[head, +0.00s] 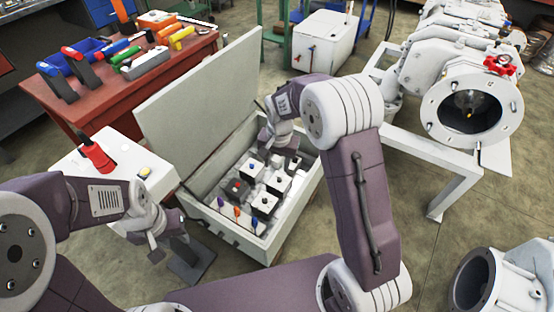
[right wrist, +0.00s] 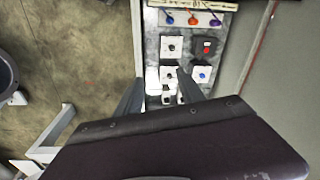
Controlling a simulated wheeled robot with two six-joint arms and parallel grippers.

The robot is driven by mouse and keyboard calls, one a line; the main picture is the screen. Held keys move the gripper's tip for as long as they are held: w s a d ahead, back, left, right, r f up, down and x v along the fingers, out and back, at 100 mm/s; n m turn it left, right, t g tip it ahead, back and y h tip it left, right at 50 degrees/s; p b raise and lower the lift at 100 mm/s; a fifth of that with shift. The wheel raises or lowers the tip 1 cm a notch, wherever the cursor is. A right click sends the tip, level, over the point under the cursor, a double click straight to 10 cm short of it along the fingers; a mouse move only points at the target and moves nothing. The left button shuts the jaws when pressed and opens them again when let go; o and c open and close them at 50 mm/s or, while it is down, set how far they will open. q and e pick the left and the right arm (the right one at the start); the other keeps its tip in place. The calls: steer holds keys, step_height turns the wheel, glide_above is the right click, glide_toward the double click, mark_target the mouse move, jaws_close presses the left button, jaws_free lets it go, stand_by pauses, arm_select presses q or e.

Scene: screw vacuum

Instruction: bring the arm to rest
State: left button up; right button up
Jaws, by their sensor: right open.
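My right arm reaches from the lower right over the open grey box (head: 165,195). Its right gripper (head: 280,145) hangs over the far end of the box, above the panel inside. In the right wrist view, the two dark fingers of the right gripper (right wrist: 160,95) stand apart with nothing held between them. Whether they touch the panel cannot be told. My left arm comes in from the left. Its left gripper (head: 172,250) is low beside the near left side of the box, and its finger gap is unclear.
The panel holds several switch blocks (head: 265,203) and coloured knobs (head: 238,212). The box lid (head: 195,100) stands open.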

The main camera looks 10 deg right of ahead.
stand_by(0.4)
steer(key=s+d+r, duration=0.3)
steer(key=s+r, duration=0.1)
steer(key=r, duration=0.1)
steer(key=s+d+f+n, duration=0.1)
steer(key=s+f+n, duration=0.25)
steer(key=s, duration=1.15)
step_height(320, 180, up, 21)
steer(key=n+p, duration=0.2)
steer(key=p, duration=1.9)
steer(key=shift+w+d, duration=0.15)
steer(key=shift+w, duration=0.15)
steer(key=shift+n, duration=0.25)
